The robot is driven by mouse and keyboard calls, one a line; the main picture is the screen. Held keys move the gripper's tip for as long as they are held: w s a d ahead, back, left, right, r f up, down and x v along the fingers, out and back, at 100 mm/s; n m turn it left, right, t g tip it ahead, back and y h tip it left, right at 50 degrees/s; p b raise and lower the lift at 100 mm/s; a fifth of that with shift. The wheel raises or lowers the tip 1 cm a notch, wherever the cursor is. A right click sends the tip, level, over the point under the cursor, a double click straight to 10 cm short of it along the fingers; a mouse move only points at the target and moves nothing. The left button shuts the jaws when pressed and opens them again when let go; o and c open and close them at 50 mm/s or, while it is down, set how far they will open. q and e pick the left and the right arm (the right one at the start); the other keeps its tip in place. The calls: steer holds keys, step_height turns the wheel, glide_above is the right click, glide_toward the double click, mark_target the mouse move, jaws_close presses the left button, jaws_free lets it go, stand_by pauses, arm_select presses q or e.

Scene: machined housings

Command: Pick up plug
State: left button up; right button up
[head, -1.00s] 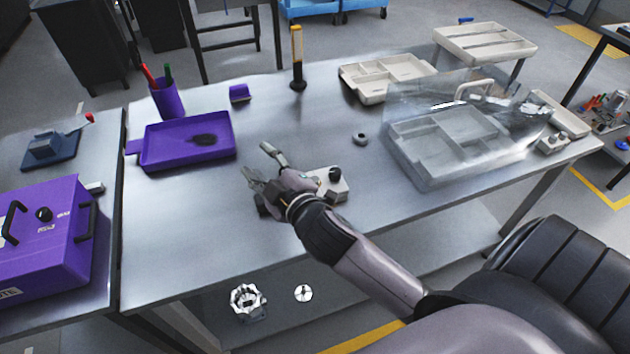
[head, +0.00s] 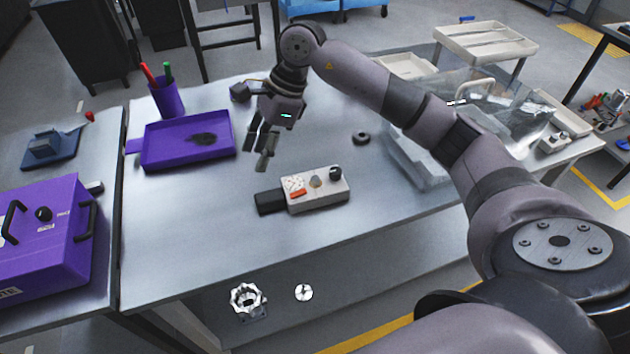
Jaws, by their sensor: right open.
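A small light-grey box (head: 325,192) lies on the metal table, with a black knob, an orange-red part and a round pale part on top. A black block (head: 270,202) sits at its left end; I cannot tell for certain whether this is the plug. My right gripper (head: 258,152) is open and empty, fingers pointing down, above the table behind and left of the box, apart from it. My left gripper is out of view.
A purple tray (head: 160,158) with a dark piece in it lies left of my right gripper, a purple pen cup (head: 167,100) behind. A dark ring (head: 361,138) lies to the right. Clear trays stand at right, partly behind my arm. The table's front left is clear.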

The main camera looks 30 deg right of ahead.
steer(key=d+r+g+h, duration=0.1)
steer(key=d+r+h, duration=0.15)
steer(key=d, duration=0.45)
steer(key=d+r+h, duration=0.1)
steer(key=d+h, duration=0.2)
steer(key=d, duration=0.3)
glide_above(317, 178)
step_height(317, 178, down, 6)
steer(key=shift+m, duration=0.4)
step_height(317, 178, down, 6)
steer(key=shift+w+d+f+p, duration=0.1)
steer(key=shift+d+p, duration=0.05)
steer(key=shift+p, duration=0.7)
steer(key=shift+f+p, duration=0.4)
steer(key=shift+f, duration=0.1)
steer(key=f, duration=0.1)
steer(key=f+p, duration=0.1)
steer(key=f, duration=0.1)
steer(key=shift+a+f+p, duration=0.25)
steer(key=shift+f+p, duration=0.05)
steer(key=shift+p, duration=0.05)
steer(key=shift+f, duration=0.45)
jaws_close()
